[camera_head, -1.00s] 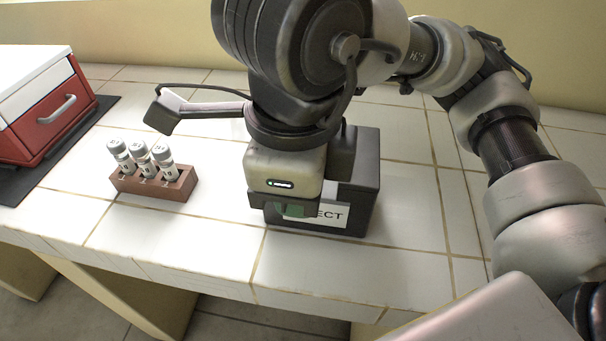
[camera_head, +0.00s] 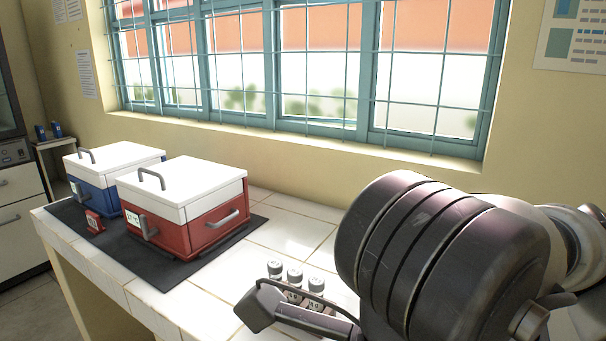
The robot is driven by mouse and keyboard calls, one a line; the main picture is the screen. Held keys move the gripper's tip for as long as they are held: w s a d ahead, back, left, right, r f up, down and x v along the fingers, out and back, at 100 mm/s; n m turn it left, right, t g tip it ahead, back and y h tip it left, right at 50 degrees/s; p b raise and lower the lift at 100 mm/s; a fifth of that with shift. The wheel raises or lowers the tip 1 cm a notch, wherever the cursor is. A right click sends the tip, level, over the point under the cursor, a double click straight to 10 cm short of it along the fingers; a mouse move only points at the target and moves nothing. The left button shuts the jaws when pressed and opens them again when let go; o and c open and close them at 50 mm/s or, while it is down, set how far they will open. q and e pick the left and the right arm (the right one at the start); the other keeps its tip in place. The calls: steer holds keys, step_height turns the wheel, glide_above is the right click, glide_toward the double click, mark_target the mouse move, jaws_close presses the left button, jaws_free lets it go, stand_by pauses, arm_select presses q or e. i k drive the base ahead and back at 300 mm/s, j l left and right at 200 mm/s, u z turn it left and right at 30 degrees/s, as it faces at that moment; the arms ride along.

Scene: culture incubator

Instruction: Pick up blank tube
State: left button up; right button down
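Three small tubes with grey caps stand close together low in the middle of the head view: a left one (camera_head: 275,268), a middle one (camera_head: 294,276) and a right one (camera_head: 316,286). Their lower parts and their rack are mostly hidden behind a bracket on my arm. I cannot read their labels, so I cannot tell which tube is blank. My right arm's large dark wrist parts fill the lower right. My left gripper is not in view.
A red box with a white lid (camera_head: 186,186) and a blue one (camera_head: 117,160) stand on a dark mat (camera_head: 176,271) at the left of the tiled counter. A small red block (camera_head: 94,221) sits before them. Clear tiles (camera_head: 290,232) lie behind the tubes. A barred window lines the wall.

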mark_target(294, 275)
steer(key=k+j, duration=0.1)
steer(key=j, duration=0.5)
steer(key=k+j, duration=0.1)
steer(key=j, duration=0.55)
steer(key=k+j, duration=0.1)
steer(key=j, duration=1.1)
steer(key=k, duration=0.05)
